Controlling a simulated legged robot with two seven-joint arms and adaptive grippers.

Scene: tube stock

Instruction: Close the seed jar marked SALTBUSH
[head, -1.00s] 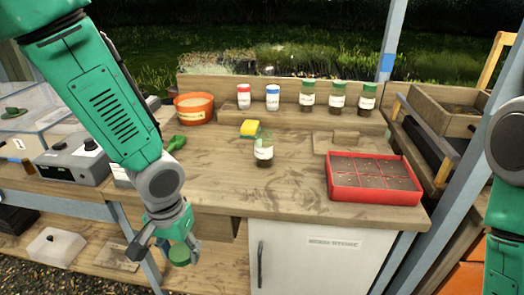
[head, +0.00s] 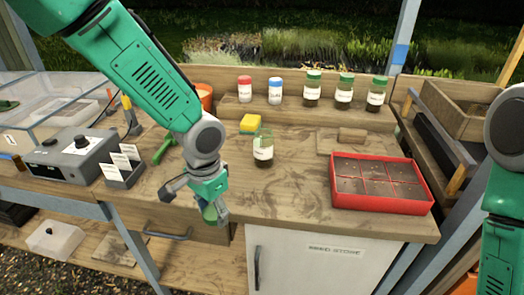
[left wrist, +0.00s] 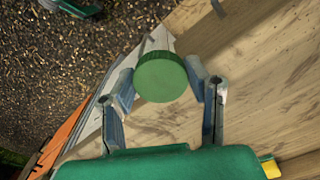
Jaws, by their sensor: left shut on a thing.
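An open glass jar (head: 263,153) with a white label and dark contents stands upright on the bench, with no lid on it. Its label is too small to read. My left gripper (head: 211,207) is shut on a round green lid (left wrist: 161,78), which shows between the two fingers in the left wrist view. In the head view the gripper is at the bench's front edge, left of the jar and nearer to me, apart from it. My right arm shows at the right edge, but its gripper is out of view.
A red seedling tray (head: 381,209) is on the right of the bench. A yellow-green sponge (head: 250,124) lies behind the jar. Several lidded jars (head: 344,88) stand on the back shelf. A card holder (head: 122,167) and a grey device (head: 75,158) are at left.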

